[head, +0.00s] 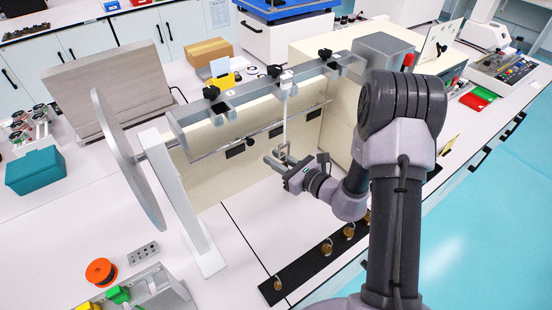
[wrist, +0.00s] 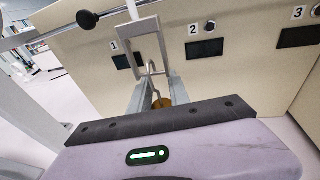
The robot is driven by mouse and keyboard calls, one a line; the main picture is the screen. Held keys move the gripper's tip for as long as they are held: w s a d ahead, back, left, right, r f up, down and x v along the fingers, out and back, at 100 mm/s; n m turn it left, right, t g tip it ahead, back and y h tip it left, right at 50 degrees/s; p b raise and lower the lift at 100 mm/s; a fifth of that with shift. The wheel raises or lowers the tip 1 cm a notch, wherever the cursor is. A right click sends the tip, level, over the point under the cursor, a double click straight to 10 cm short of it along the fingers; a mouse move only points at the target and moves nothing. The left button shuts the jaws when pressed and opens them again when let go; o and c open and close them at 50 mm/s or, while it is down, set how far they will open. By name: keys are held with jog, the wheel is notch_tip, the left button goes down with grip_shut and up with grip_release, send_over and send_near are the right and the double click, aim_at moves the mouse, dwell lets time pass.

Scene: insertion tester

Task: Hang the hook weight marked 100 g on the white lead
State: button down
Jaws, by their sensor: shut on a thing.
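My gripper (head: 281,161) is below the beam of the tester, at the lower end of the hanging white lead (head: 285,122). In the wrist view my gripper (wrist: 153,92) is shut on a hook weight. The brass body of the hook weight (wrist: 162,102) shows low between the fingers, and its wire hook (wrist: 152,68) points up. The white lead (wrist: 132,10) comes down from the top of the wrist view, with a pale frame around the hook's area. I cannot tell whether the hook touches or passes through it. The weight's marking is not readable.
Several brass hook weights (head: 327,248) stand on a black strip (head: 302,268) at the bench front. The cream tester panel (wrist: 240,75), with numbered displays, is close behind my gripper. A large grey disc (head: 125,155) and post stand left. An orange spool (head: 101,271) lies front left.

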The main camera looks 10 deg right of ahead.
jog(key=shift+f, duration=0.2)
jog(key=c, duration=1.1)
grip_release()
jog(key=shift+c, duration=0.2)
jog(key=shift+s, duration=0.1)
